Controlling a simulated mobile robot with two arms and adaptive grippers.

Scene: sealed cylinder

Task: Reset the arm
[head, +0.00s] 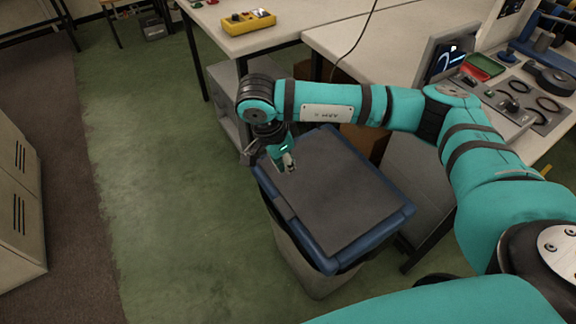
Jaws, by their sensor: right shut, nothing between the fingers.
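My right arm reaches in from the right of the head view, teal with dark bands. Its gripper (290,163) points down over the far left part of a bin with a dark grey top and blue rim (375,232). The gripper is shut and holds nothing. I cannot tell how high it is above the bin top. My left gripper is not in view.
White tables (225,38) stand behind the bin, with a yellow control box (248,21) on one. Beige lockers (18,200) stand at the left. Green floor (170,220) is clear left of the bin.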

